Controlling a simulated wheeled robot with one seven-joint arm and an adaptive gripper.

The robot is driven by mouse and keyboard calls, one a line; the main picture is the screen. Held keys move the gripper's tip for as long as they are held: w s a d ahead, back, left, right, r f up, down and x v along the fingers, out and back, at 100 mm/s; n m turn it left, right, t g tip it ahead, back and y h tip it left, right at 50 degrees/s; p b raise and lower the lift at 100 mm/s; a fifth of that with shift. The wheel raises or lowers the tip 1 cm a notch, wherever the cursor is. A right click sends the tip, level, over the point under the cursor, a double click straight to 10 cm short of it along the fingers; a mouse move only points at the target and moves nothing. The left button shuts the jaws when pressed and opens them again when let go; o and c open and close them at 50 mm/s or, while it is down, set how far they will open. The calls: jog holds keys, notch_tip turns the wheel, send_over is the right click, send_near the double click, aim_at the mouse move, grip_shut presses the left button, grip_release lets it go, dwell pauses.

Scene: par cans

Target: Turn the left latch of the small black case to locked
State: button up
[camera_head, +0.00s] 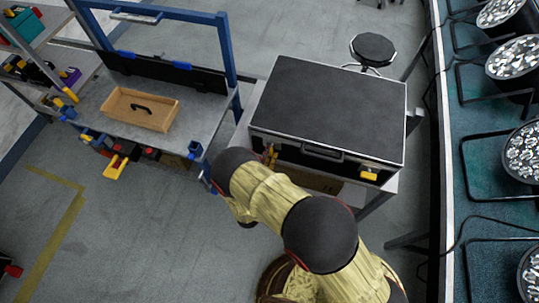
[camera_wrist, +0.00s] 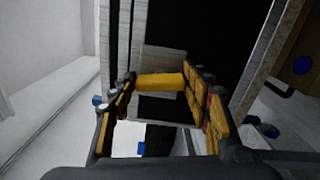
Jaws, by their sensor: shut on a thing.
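The black case (camera_head: 330,105) with silver edges lies closed on a stand in the head view. Its front faces me, with a handle (camera_head: 322,153) in the middle and a yellow right latch (camera_head: 369,176). My gripper (camera_head: 270,157) is at the left end of that front, mostly hidden behind my arm. In the wrist view the left latch is a yellow bar (camera_wrist: 160,80) on a grey plate, lying across between the two fingers. My gripper (camera_wrist: 162,88) is shut on it, a finger at each end. I cannot tell from its angle whether it is locked.
A workbench (camera_head: 195,105) with a wooden tray (camera_head: 140,110) stands at the left. A stool (camera_head: 373,50) is behind the case. Several par cans (camera_head: 518,65) line the teal surface at the right. Open floor (camera_head: 130,230) lies at the lower left.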

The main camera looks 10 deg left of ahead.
jog(key=shift+f+m+b, duration=0.15)
jog(key=shift+m+b, duration=0.35)
jog(key=shift+m, duration=0.6)
jog(key=o, duration=1.2)
jog(key=shift+c, duration=0.2)
jog(key=s, duration=1.2)
jog(key=shift+a, duration=0.45)
